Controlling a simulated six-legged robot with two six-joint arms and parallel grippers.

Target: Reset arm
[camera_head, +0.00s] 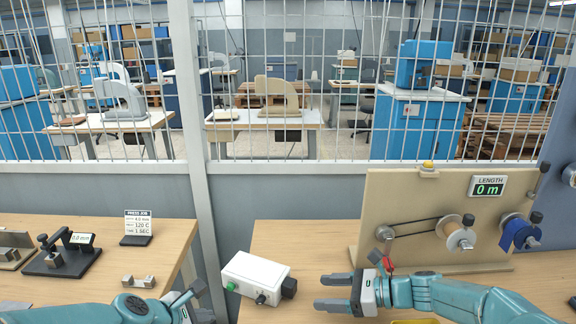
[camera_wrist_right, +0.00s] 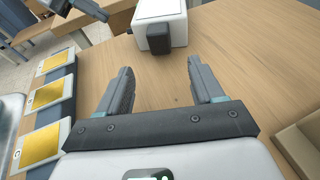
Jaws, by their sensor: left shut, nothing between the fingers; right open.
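My right gripper (camera_head: 322,292) is open and empty above the right-hand table, its fingers pointing left toward a white control box (camera_head: 256,275). In the right wrist view the gripper (camera_wrist_right: 160,80) shows its two fingers spread with bare tabletop between them, and the white box (camera_wrist_right: 163,18) beyond the tips. My left gripper (camera_head: 192,300) is shut and empty at the bottom of the head view, left of the white box and near the gap between the tables. Its tips are partly cut off or hard to make out.
A beige panel (camera_head: 400,205) with reels and a LENGTH display (camera_head: 488,187) reading 0 m stands on the right table. The left table holds a press job card (camera_head: 138,225), a gauge (camera_head: 78,240) and a small metal block (camera_head: 138,281). A wire fence (camera_head: 330,110) closes off the back.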

